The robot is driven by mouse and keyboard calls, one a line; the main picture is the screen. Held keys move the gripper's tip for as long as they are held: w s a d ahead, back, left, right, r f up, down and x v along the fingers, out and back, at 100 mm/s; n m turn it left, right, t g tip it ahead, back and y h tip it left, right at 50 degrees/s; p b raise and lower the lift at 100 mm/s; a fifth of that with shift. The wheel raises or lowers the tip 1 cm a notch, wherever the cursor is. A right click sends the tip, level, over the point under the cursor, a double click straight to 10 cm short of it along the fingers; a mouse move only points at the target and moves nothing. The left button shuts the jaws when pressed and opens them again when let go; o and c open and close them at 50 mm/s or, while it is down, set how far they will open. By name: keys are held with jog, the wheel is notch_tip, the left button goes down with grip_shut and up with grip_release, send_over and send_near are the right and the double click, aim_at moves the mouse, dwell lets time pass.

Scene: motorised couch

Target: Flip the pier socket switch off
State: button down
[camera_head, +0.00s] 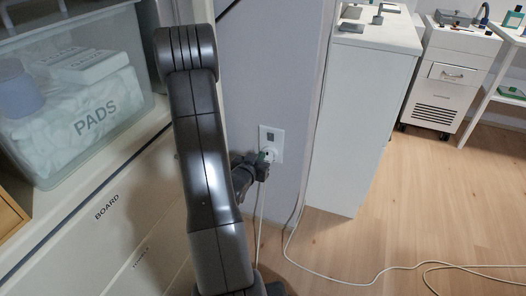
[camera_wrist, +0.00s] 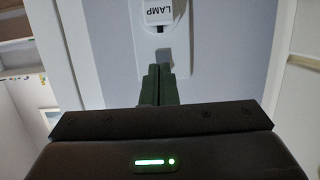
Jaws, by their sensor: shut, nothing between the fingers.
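The socket plate (camera_head: 278,139) is white and sits on the grey pier wall in the head view. A small dark grey square (camera_head: 271,135) shows in its upper half; I cannot tell if it is the switch or which way it is set. A white plug (camera_head: 270,155) sits low on the plate, with a cable hanging down. In the wrist view a white block labelled LAMP (camera_wrist: 158,12) shows at the top. My gripper (camera_head: 263,158) is shut and empty, its tips close to the plate's lower part; I cannot tell if they touch. Its shut fingers (camera_wrist: 158,78) point at the plate.
A cabinet with drawers and a clear bin marked PADS (camera_head: 100,118) stands close on the left. A white cabinet (camera_head: 360,120) stands right of the pier. A white cable (camera_head: 350,281) crosses the wooden floor.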

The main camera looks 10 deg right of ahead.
jog(key=s+a, duration=0.1)
jog(key=s, duration=0.1)
jog(key=s+a, duration=0.2)
jog(key=shift+s+a, duration=0.1)
jog(key=shift+s, duration=0.25)
jog(key=shift+w, duration=0.1)
